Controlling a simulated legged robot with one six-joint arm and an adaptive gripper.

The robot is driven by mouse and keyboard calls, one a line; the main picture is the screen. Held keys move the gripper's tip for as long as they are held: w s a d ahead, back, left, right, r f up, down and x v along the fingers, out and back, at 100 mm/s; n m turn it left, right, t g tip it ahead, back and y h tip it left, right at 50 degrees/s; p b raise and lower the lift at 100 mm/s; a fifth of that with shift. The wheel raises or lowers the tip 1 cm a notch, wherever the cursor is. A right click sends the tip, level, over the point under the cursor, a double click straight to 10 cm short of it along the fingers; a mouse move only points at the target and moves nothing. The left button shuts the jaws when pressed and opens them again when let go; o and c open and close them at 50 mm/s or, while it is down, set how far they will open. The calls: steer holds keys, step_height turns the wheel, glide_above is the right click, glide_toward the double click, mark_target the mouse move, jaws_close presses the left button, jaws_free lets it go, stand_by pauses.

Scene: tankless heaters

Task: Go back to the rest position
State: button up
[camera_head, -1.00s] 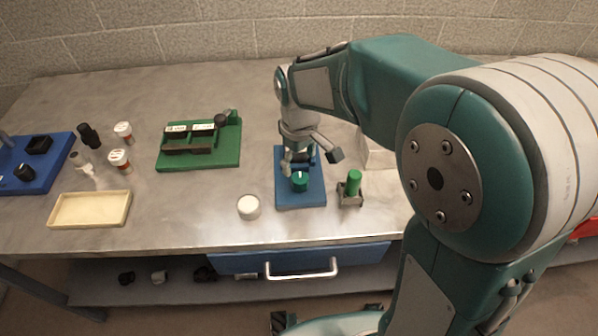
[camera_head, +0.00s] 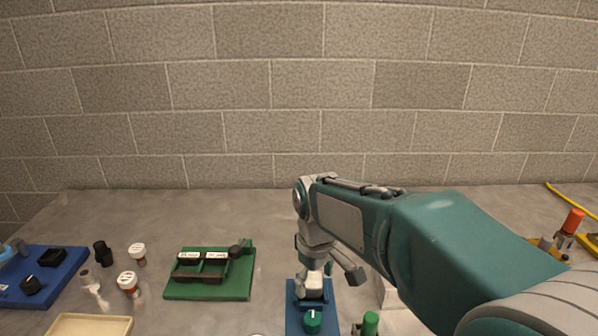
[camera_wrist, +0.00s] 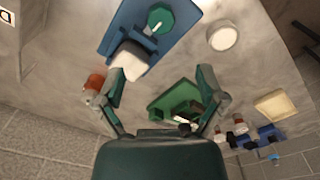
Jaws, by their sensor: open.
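My gripper (camera_head: 330,270) points down above the blue board (camera_head: 298,322) on the metal table. In the wrist view my gripper (camera_wrist: 160,82) is open, its two fingers spread wide with nothing between them. The blue board (camera_wrist: 172,62) carries a green knob (camera_head: 313,321) and a white block (camera_head: 313,288). The knob (camera_wrist: 160,18) and the white block (camera_wrist: 128,62) show beyond the left finger in the wrist view. In the head view my gripper partly hides the back of the board.
A green board (camera_head: 208,290) with dark blocks lies to the left. Several small bottles and a blue board (camera_head: 68,262) lie farther left, near a cream tray (camera_head: 90,326). A green-topped part (camera_head: 370,322) stands right of the gripper. A brick wall (camera_head: 300,90) closes the back.

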steer(key=s+d+r+m+t, duration=0.2)
steer(key=s+d+m, duration=0.2)
steer(key=s, duration=0.4)
steer(key=s+d+r+m+t, duration=0.2)
steer(key=s+d+m+t, duration=0.1)
steer(key=s+d, duration=0.4)
steer(key=shift+s+d+m, duration=0.15)
steer(key=shift+s+m, duration=0.45)
steer(key=shift+s, duration=0.1)
